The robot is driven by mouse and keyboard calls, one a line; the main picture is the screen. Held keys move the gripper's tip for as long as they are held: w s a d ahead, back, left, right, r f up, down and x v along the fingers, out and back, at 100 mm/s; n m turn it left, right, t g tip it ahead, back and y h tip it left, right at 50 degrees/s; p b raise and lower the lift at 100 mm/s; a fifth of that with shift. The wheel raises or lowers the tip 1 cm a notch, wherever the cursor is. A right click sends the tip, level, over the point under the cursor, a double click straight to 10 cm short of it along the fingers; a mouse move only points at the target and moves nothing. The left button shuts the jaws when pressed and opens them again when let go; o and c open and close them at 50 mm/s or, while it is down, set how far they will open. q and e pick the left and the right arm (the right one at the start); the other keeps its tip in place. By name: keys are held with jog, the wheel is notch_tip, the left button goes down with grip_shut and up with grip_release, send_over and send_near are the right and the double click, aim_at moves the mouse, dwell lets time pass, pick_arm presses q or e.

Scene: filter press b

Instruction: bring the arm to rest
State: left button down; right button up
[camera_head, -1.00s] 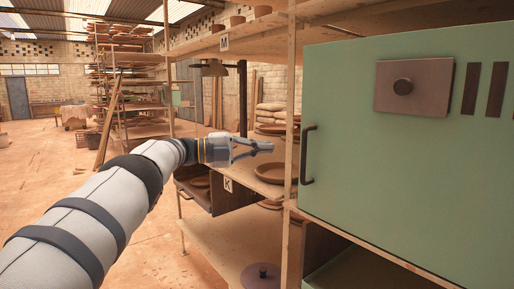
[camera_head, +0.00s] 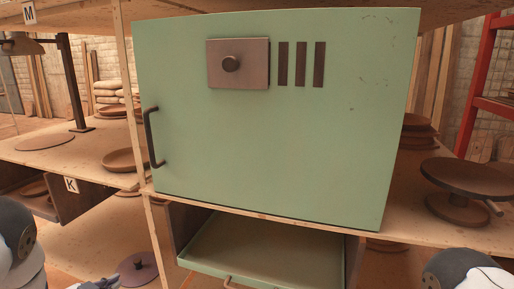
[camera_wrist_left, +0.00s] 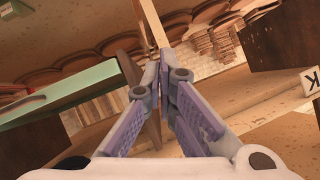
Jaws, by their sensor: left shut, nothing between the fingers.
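My left gripper (camera_head: 98,284) shows only in part at the bottom left edge of the head view, low in front of the shelves. In the left wrist view its two fingers (camera_wrist_left: 164,60) meet at the tips, shut and empty. Part of my left arm (camera_head: 18,245) is at the lower left corner. A part of my right arm (camera_head: 462,272) shows at the lower right corner; its gripper is out of view.
A green cabinet (camera_head: 270,140) with a dark handle stands closed on the wooden shelf. Below it a green drawer or tray (camera_head: 255,250) sticks out. A drawer labelled K (camera_head: 95,195) is open at left. A turntable (camera_head: 465,180) stands at right.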

pick_arm(q)
jog(key=s+d+f+n+g, duration=0.2)
jog(key=s+d+f, duration=0.15)
jog(key=s, duration=0.35)
jog(key=s+d+f+n+g, duration=0.1)
jog(key=s+d+f+g, duration=0.15)
jog(key=s+f, duration=0.35)
jog(key=s+d+r+n+g, duration=0.1)
jog(key=s+d+g, duration=0.2)
jog(key=s, duration=0.8)
jog(key=s+d+r+n+g+p, duration=0.1)
jog(key=s+d+g, duration=0.2)
jog(key=s, duration=0.9)
jog(key=s+d+r+n+g, duration=0.1)
jog(key=s+d+g, duration=0.2)
jog(key=s, duration=0.9)
jog(key=shift+g+y, duration=0.3)
jog(key=shift+g, duration=0.45)
pick_arm(e)
jog(key=shift+w+r+t, duration=0.5)
jog(key=shift+w+r, duration=0.65)
